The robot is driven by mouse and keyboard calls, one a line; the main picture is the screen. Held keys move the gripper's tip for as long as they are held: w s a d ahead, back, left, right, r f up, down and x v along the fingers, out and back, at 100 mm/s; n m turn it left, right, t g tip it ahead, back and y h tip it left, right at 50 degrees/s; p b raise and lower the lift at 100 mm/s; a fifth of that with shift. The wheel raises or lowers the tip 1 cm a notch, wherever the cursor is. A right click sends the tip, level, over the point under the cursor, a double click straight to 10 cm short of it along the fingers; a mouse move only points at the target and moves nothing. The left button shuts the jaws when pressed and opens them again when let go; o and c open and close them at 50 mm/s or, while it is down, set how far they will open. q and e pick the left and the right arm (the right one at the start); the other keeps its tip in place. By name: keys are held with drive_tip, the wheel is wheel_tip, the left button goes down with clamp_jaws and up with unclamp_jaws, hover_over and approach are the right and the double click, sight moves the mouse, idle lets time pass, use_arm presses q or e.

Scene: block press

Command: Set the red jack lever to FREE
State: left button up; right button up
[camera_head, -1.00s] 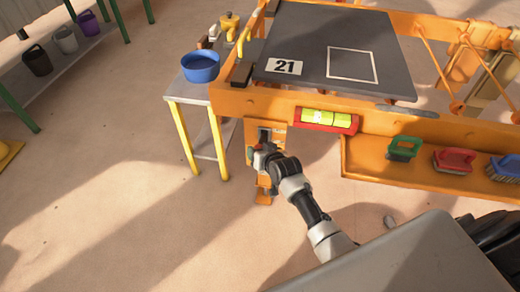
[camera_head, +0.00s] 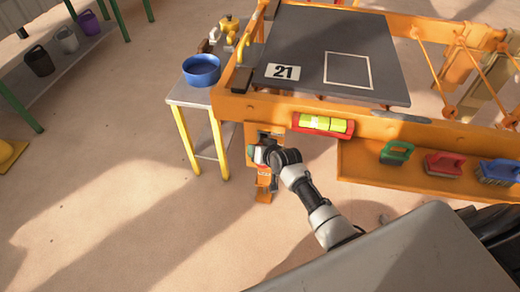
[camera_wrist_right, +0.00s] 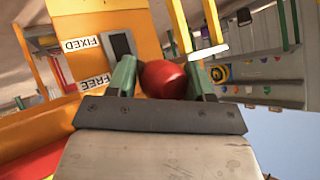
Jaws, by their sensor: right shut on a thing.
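The jack lever's red knob (camera_wrist_right: 167,80) sits between the green fingers of my right gripper (camera_wrist_right: 165,85), which is shut on it. Behind it, the orange jack plate (camera_wrist_right: 75,22) carries a FIXED label (camera_wrist_right: 82,44) and a FREE label (camera_wrist_right: 94,84), both upside down in the right wrist view. A dark slot (camera_wrist_right: 119,44) lies beside the labels. The lever's shaft is hidden, and I cannot tell its exact setting. In the head view my right gripper (camera_head: 262,157) is at the orange jack leg (camera_head: 263,196) under the frame. My left gripper is not in view.
The orange press frame (camera_head: 226,104) holds a dark plate marked 21 (camera_head: 282,72). A spirit level (camera_head: 322,124) is on its front, with brushes (camera_head: 443,164) to the right. A side table (camera_head: 188,97) with a blue bowl (camera_head: 202,70) stands left. Open floor lies front left.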

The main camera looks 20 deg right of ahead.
drive_tip(key=shift+w+a+r, duration=0.2)
drive_tip(key=shift+a+r, duration=0.2)
drive_tip(key=shift+a, duration=0.05)
drive_tip(key=o, duration=1.1)
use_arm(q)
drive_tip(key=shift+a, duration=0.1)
use_arm(e)
drive_tip(key=shift+o, duration=0.2)
drive_tip(key=shift+f, duration=0.15)
drive_tip(key=shift+d, duration=0.1)
drive_tip(key=shift+s, duration=0.2)
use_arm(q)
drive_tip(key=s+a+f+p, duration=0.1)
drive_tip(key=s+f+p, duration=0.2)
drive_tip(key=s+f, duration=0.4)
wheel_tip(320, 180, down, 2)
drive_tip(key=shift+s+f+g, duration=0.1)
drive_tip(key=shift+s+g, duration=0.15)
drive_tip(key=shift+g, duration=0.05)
use_arm(e)
drive_tip(key=v, duration=1)
drive_tip(key=shift+s+d, duration=0.15)
drive_tip(key=shift+s, duration=0.05)
